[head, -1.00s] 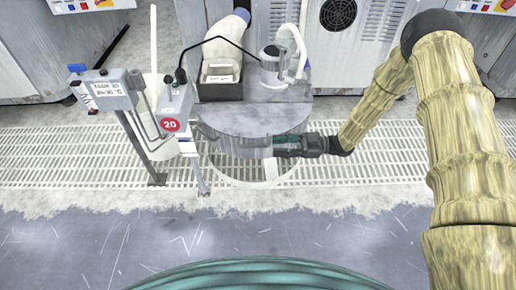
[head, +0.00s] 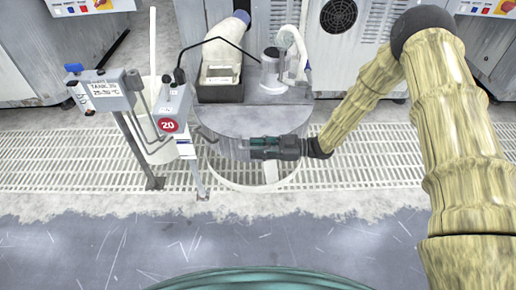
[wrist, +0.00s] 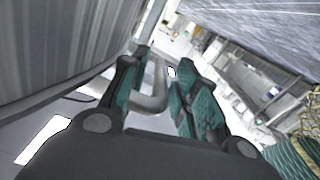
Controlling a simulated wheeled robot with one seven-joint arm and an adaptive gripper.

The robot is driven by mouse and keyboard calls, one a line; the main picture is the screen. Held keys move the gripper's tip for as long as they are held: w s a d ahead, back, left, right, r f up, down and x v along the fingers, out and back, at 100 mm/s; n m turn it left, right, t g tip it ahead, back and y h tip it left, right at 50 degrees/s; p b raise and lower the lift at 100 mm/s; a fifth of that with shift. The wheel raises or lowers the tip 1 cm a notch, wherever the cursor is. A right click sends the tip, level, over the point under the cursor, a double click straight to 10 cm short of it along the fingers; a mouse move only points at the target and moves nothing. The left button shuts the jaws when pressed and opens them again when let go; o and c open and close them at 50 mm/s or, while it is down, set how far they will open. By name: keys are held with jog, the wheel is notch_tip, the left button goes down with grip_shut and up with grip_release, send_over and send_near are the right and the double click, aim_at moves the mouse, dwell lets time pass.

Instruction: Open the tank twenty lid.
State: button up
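The tank (head: 236,152) stands in the middle of the head view, beside a post with a red round "20" sign (head: 168,125). Its grey lid (head: 245,122) is a flat half-round plate and looks shut. My gripper (head: 253,148) is at the tank's front edge, coming from the right. In the wrist view a bent grey bar handle (wrist: 154,88) lies between my two green-padded fingers (wrist: 158,95). The fingers stand apart, with a gap visible on the handle's right side. My gripper hides most of the handle in the head view.
A dark box (head: 220,92) with a pale hose fitting and a clear canister (head: 272,68) stand on the tank's rear part. A grey display box (head: 103,90) on a post stands at the left. The floor in front is clear.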

grip_shut()
